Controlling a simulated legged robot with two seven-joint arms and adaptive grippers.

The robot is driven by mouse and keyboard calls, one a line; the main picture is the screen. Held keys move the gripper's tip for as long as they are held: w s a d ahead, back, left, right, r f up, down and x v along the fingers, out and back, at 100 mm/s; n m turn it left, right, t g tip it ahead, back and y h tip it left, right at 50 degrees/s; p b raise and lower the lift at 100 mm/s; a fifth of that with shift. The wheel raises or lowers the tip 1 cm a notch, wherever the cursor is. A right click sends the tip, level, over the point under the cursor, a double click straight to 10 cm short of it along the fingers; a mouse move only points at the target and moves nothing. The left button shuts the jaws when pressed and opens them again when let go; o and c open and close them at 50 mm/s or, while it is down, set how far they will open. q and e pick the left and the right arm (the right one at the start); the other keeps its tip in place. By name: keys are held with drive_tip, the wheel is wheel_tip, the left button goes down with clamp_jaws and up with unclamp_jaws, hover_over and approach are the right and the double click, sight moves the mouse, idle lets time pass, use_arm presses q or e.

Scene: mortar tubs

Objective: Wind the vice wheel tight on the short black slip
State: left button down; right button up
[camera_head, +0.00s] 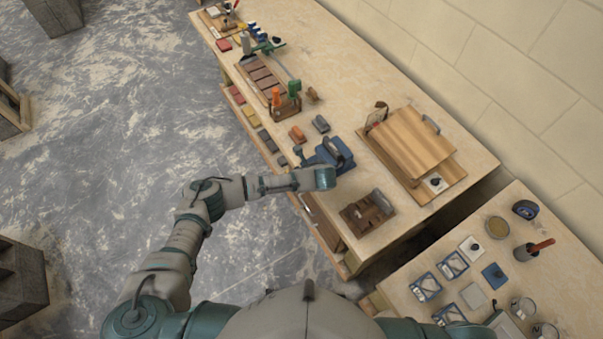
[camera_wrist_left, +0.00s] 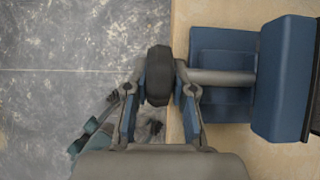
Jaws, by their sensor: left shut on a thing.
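The blue vice (camera_head: 335,154) stands near the front edge of the bench, partly hidden by my left arm. In the left wrist view, the blue vice body (camera_wrist_left: 280,80) is at right with a grey screw shaft (camera_wrist_left: 222,77) running left from it. The dark vice wheel (camera_wrist_left: 158,72) is at the shaft's left end, out past the bench edge. My left gripper (camera_wrist_left: 159,92) is shut on this wheel, one finger on each side. I cannot make out the short black slip in the jaws. My right gripper is not in view.
A dark grey block (camera_head: 320,124) and an orange-brown block (camera_head: 297,135) lie beyond the vice. A brown wooden holder (camera_head: 368,212) stands on the near side. A wooden board stack (camera_head: 413,143) is behind. Coloured slips (camera_head: 250,116) line the front edge.

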use_arm(q)
drive_tip(key=shift+s, duration=0.1)
drive_tip(key=c, duration=1)
unclamp_jaws()
drive_tip(key=shift+s+a+r, duration=0.1)
drive_tip(key=shift+s, duration=0.1)
drive_tip(key=shift+d+r, duration=0.2)
drive_tip(key=shift+r, duration=0.05)
drive_tip(key=v, duration=1.1)
drive_tip(key=shift+s, duration=0.25)
